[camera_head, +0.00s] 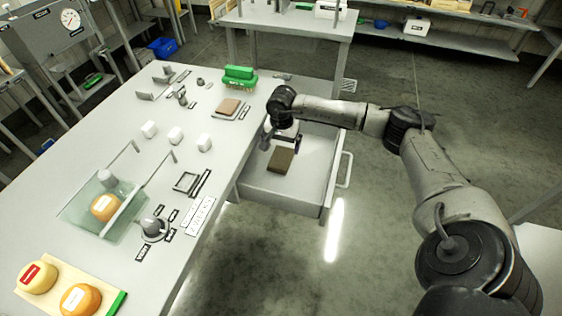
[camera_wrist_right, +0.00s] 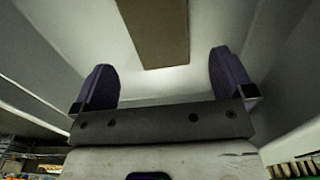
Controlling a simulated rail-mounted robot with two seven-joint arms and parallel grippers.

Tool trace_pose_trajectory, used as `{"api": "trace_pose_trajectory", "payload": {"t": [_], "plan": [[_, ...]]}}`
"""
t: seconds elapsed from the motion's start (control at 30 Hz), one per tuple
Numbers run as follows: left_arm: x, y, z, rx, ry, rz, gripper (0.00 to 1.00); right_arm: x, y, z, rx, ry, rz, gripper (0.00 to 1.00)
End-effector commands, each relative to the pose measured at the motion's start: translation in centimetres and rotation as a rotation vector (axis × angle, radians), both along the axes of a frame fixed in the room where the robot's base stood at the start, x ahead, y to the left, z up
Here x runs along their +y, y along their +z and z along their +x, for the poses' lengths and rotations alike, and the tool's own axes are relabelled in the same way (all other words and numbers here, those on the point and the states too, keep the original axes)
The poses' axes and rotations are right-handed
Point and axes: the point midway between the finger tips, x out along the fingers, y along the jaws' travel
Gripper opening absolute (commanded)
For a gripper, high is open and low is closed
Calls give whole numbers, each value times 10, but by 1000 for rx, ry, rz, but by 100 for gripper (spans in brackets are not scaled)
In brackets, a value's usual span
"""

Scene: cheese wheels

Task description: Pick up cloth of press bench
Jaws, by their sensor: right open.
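A flat brown rectangular piece, which looks like a folded cloth (camera_head: 281,160), lies on the floor of the open white drawer (camera_head: 262,193) at the side of the bench. My right gripper (camera_head: 283,143) is over the drawer, just behind the brown piece, with its fingers apart and nothing between them. In the right wrist view the brown piece (camera_wrist_right: 156,32) shows beyond and between the two purple fingertips (camera_wrist_right: 165,75), apart from them. A pinkish-brown flat piece (camera_head: 229,107) lies on a small tray on the bench top. My left gripper is not in view.
The drawer walls surround my right gripper. The floor to the right is clear.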

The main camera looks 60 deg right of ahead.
Motion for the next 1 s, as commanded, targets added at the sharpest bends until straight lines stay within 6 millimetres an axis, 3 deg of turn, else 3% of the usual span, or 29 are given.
{"api": "trace_pose_trajectory", "payload": {"t": [0.27,0.67,0.9,1.0], "plan": [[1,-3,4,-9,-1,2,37,0,-11,0,1,0,0,100],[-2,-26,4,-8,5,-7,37,2,-57,0,2,0,1,100],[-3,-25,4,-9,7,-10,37,2,-58,0,1,0,0,100],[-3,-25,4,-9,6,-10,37,2,-58,0,1,0,0,92]]}}
